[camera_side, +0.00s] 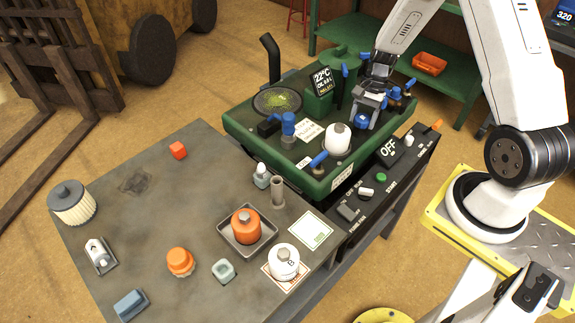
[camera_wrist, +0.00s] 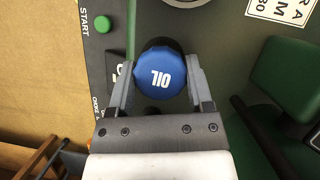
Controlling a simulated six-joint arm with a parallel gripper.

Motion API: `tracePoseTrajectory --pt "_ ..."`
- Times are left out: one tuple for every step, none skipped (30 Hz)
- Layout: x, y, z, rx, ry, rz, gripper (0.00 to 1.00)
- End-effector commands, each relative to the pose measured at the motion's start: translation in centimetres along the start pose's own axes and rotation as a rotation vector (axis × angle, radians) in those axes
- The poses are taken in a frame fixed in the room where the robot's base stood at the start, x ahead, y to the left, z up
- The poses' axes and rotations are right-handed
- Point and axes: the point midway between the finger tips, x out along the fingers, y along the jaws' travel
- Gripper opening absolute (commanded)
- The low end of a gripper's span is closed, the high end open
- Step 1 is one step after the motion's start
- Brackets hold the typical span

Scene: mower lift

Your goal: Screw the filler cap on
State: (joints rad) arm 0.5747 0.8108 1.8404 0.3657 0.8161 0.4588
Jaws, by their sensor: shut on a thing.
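The blue filler cap (camera_wrist: 158,73) is marked OIL and sits between my two fingers in the wrist view. My gripper (camera_wrist: 160,80) is shut on its sides. In the side view, my gripper (camera_side: 366,110) points down over the right part of the green mower deck (camera_side: 268,142), with the blue cap (camera_side: 361,119) low between the fingers. The filler opening is hidden under the cap. I cannot tell whether the cap touches it or how far it is threaded.
The grey bench (camera_side: 150,215) holds orange and white bottles.

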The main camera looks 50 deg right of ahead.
Motion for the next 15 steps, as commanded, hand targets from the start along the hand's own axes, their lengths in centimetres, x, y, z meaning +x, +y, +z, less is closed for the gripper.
tracePoseTrajectory --pt "0.02 -0.07 0.08 0.011 -0.001 -0.005 0.0" --pt "0.02 -0.08 0.09 0.013 -0.001 -0.006 0.0" --pt "0.03 -0.09 0.11 0.013 -0.002 -0.006 0.0" --pt "0.04 -0.1 0.12 0.013 -0.002 -0.005 0.0" --pt "0.04 -0.11 0.13 0.013 -0.002 -0.005 0.0" --pt "0.05 -0.11 0.14 0.012 -0.003 -0.005 0.0" --pt "0.05 -0.12 0.16 0.012 -0.003 -0.005 0.0" --pt "0.06 -0.12 0.17 0.013 -0.003 -0.006 0.0" --pt "0.06 -0.13 0.18 0.018 -0.004 -0.007 0.0" --pt "0.06 -0.12 0.19 0.025 -0.004 -0.01 0.0" --pt "0.07 -0.12 0.21 0.036 -0.004 -0.015 0.0" --pt "0.06 -0.11 0.23 0.058 -0.005 -0.023 0.0" --pt "0.06 -0.11 0.24 0.08 -0.005 -0.032 0.0" --pt "0.05 -0.09 0.24 0.104 -0.005 -0.042 0.0" --pt "0.06 -0.08 0.25 0.145 -0.005 -0.059 0.0"
